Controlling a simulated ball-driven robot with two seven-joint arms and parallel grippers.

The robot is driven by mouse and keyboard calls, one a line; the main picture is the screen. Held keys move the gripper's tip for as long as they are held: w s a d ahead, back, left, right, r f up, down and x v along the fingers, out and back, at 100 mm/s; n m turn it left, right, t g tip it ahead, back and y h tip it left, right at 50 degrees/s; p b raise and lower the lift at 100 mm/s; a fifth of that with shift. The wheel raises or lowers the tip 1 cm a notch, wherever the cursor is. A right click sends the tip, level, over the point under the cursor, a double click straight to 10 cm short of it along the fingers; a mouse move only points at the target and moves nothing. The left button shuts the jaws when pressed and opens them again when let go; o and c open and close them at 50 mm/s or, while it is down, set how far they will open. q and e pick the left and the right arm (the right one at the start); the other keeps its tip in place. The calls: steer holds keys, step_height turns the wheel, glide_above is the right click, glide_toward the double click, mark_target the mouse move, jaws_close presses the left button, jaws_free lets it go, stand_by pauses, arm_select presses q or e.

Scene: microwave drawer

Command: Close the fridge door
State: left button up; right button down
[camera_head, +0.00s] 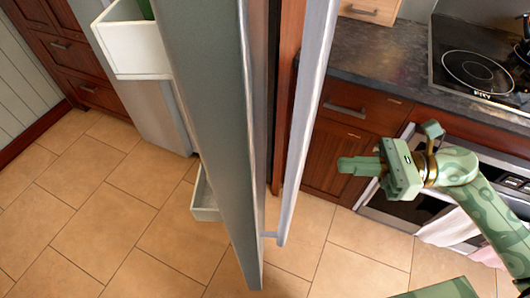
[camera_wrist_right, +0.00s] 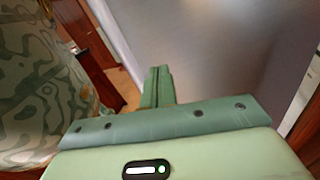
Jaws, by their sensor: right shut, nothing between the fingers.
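The fridge door (camera_head: 205,110) stands open and shows nearly edge-on in the middle of the head view. Its long upright handle (camera_head: 308,110) is on its right side. A white door bin (camera_head: 138,50) and a lower bin (camera_head: 203,203) are on its left side. My right gripper (camera_head: 350,166) is to the right of the handle, apart from it, shut and empty. In the right wrist view its fingers (camera_wrist_right: 158,85) are together in front of a broad grey surface (camera_wrist_right: 215,55), which looks like the door's outer face. My left gripper is out of view.
The counter (camera_head: 385,62) with a black cooktop (camera_head: 475,68) stands at the back right. Below are wooden cabinets (camera_head: 345,140) and an oven front with towels (camera_head: 452,227). Tiled floor (camera_head: 95,215) is clear at left.

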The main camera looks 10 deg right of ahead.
steer(key=w+a+n+p, duration=0.1)
steer(key=a, duration=1.2)
steer(key=shift+w+a+n+g, duration=0.25)
steer(key=shift+w+n+g, duration=0.05)
steer(key=shift+w+n, duration=0.1)
